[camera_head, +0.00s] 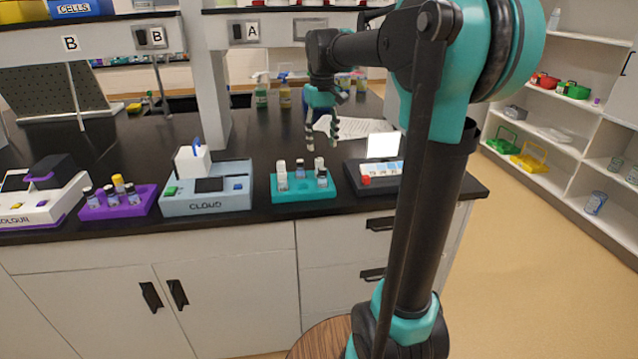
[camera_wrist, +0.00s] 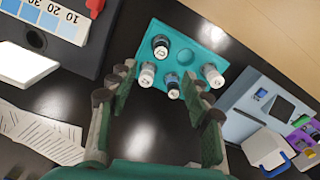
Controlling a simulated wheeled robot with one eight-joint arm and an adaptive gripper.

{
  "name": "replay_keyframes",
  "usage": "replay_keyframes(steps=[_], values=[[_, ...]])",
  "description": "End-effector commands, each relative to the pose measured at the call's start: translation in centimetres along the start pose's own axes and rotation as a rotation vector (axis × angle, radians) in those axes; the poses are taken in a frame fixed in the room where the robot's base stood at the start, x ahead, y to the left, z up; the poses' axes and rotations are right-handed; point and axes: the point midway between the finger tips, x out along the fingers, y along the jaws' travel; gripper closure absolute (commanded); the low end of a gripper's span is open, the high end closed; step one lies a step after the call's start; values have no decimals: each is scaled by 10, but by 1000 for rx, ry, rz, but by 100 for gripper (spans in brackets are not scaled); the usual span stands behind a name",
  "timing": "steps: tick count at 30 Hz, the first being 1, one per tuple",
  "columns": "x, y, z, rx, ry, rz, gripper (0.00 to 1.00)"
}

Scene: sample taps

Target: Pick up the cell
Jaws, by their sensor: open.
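Small vials with pale caps, the likely cells, stand upright in a teal rack (camera_head: 305,194) near the counter's front edge; I cannot tell which one the task means. In the wrist view the teal rack (camera_wrist: 210,36) holds several: a dark-bodied vial (camera_wrist: 160,46), a white vial (camera_wrist: 147,75), another vial (camera_wrist: 173,87) and one at the right (camera_wrist: 212,76). One round hole is empty. My gripper (camera_head: 322,140) is open and empty, pointing down above the counter, behind and above the rack. In the wrist view its spread fingers (camera_wrist: 163,88) frame the nearer vials without touching any.
A device with a lit white screen (camera_head: 382,146) stands right of the rack. The CLOUD device (camera_head: 207,190) stands left, then a purple rack (camera_head: 118,203) with vials. Papers (camera_head: 355,127) and bottles (camera_head: 285,95) lie behind. An upright shelf post (camera_head: 205,80) stands left.

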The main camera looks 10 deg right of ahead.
Motion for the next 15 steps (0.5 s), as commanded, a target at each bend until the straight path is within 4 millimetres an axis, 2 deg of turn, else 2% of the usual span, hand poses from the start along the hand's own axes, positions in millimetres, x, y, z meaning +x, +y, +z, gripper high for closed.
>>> replay_keyframes(steps=[3, 7, 15], values=[[24, 0, 0, 0, 0, 0, 51], [46, 0, 0, 0, 0, 0, 51], [66, 0, 1, 0, 1, 0, 51]])
